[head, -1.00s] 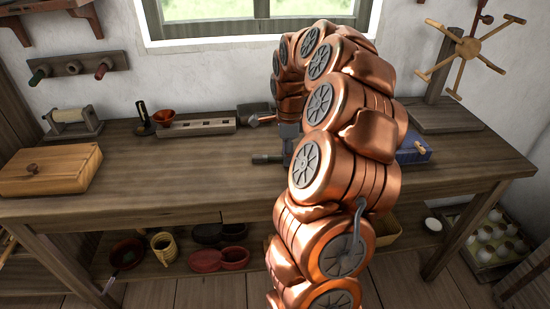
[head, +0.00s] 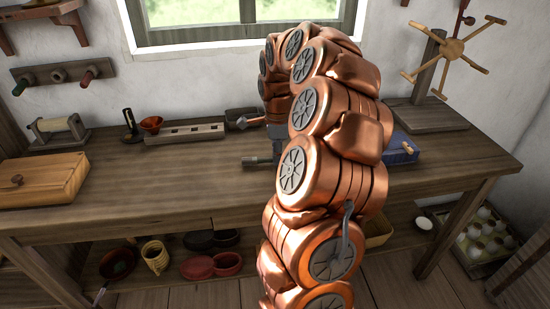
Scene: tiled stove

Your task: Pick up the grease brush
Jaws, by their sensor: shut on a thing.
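My arm comes up from the front, arches over the bench and bends down behind its own links. My gripper (head: 277,158) is low over the middle of the bench, mostly hidden by those links. A short dark grey piece (head: 257,161) sticks out to the left of it, close to the bench top. It looks like the end of the grease brush, held in the shut jaws. The rest of the brush and the fingertips are hidden. I cannot tell whether the brush touches the bench.
The wooden bench (head: 150,190) is clear left of my gripper. A wooden box (head: 42,180) is at left, a blue box (head: 402,148) at right. Pots sit on the lower shelf.

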